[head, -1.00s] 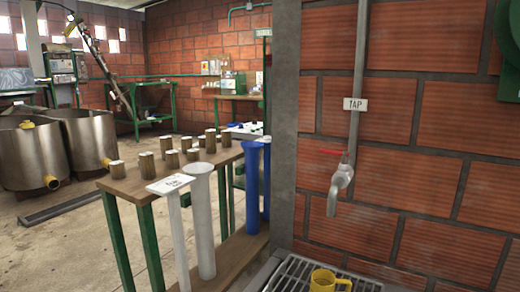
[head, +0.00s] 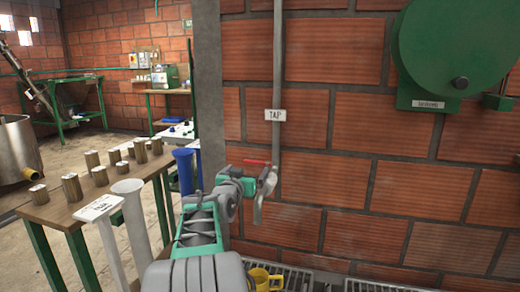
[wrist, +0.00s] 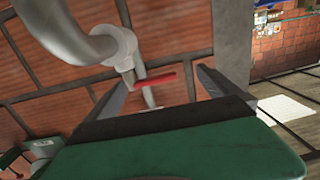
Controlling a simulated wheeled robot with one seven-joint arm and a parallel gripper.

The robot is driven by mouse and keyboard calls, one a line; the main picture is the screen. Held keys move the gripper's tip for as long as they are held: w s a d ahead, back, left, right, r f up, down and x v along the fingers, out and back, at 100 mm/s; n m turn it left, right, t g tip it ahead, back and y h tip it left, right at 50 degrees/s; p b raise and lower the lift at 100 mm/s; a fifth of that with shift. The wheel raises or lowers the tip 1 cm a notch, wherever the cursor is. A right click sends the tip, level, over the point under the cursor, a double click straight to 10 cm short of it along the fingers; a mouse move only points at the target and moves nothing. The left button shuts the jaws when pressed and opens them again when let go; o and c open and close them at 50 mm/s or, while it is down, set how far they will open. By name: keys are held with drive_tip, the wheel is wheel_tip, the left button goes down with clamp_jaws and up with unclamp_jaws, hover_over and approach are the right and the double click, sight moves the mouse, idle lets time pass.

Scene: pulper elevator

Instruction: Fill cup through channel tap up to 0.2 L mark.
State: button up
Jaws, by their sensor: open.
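The grey metal tap (head: 258,212) hangs on a pipe on the brick wall, below a sign reading TAP. Its red lever (head: 254,162) shows just above my gripper (head: 264,177), which is at the tap and partly hides it. In the wrist view the red lever (wrist: 155,80) lies between the two spread fingers of my gripper (wrist: 160,76), with gaps on both sides. The gripper is open. A yellow cup (head: 263,281) stands on the grate below the tap, partly cut off by the frame and my arm. Its fill level and mark cannot be seen.
The metal drain grate (head: 298,276) runs along the wall's foot. A wooden table (head: 62,211) with several short cylinders stands left, with white and blue tubes beside it. A grey pillar (head: 208,100) and a green round machine (head: 458,45) flank the tap wall.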

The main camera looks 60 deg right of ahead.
sight(258, 163)
drive_tip(key=shift+s+d+r+g+h, duration=0.2)
drive_tip(key=shift+s+d+r, duration=0.2)
drive_tip(key=shift+s+d, duration=0.15)
drive_tip(key=shift+s+d+r+g+h, duration=0.1)
drive_tip(key=shift+s+d+r+h, duration=0.1)
drive_tip(key=shift+s+d+r, duration=0.35)
drive_tip(key=w+d, duration=0.1)
drive_tip(key=d, duration=0.6)
drive_tip(key=shift+w+f, duration=0.15)
drive_tip(key=shift+w, duration=0.15)
drive_tip(key=shift+c, duration=0.6)
